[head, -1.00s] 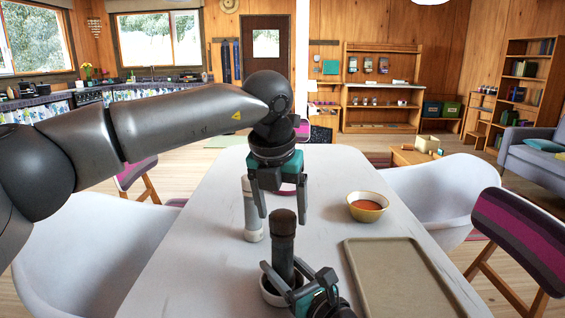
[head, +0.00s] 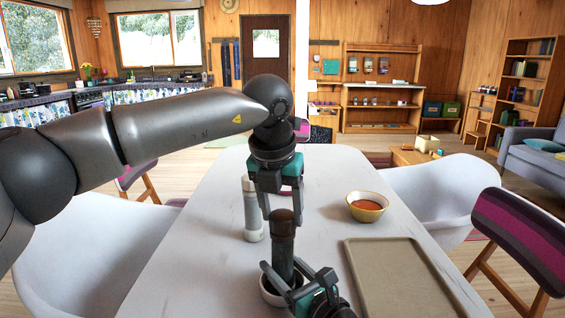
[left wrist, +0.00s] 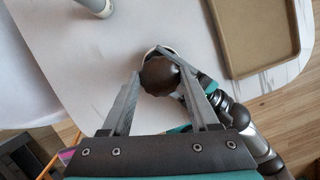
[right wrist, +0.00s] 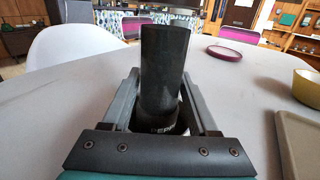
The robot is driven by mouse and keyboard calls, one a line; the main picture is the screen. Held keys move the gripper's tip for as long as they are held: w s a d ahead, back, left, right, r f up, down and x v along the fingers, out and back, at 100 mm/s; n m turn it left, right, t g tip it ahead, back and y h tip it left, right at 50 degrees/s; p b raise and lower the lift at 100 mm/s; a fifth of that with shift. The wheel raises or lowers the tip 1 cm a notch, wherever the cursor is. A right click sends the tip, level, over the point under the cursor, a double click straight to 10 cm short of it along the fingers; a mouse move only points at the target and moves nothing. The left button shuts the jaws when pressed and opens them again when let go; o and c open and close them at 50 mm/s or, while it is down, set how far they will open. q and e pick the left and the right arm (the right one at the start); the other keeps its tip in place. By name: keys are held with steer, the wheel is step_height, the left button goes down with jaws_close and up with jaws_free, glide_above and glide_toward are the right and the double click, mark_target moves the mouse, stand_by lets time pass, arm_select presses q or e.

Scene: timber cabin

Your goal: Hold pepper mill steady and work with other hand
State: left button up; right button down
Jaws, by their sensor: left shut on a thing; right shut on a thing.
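The dark pepper mill (head: 284,250) stands upright over a small white bowl (head: 268,292) near the table's front. My left gripper (head: 282,213) comes from above and is shut on the mill's rounded dark top, which also shows between the fingers in the left wrist view (left wrist: 160,74). My right gripper (head: 287,284) is low at the front, shut on the mill's body. In the right wrist view the mill (right wrist: 162,75) rises between the fingers. The fingers hide part of its lower end and of the bowl.
A grey-white bottle (head: 251,212) stands close left of the mill. A yellow bowl with reddish contents (head: 367,207) is behind right, and a beige tray (head: 395,278) lies at right. A dark red plate (right wrist: 223,53) is farther back. The table's left part is clear.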

arm_select(q)
steer(key=shift+a+m+h, duration=0.1)
steer(key=shift+m+h, duration=0.3)
steer(key=shift+m, duration=1)
steer(key=shift+w+m+g, duration=0.1)
steer(key=shift+m+g, duration=0.2)
steer(key=shift+m, duration=0.6)
steer(key=shift+m+h, duration=0.3)
steer(key=shift+m, duration=0.2)
steer(key=shift+a+m+g+h, duration=0.1)
steer(key=shift+m+g+h, duration=0.25)
steer(key=shift+m, duration=1.05)
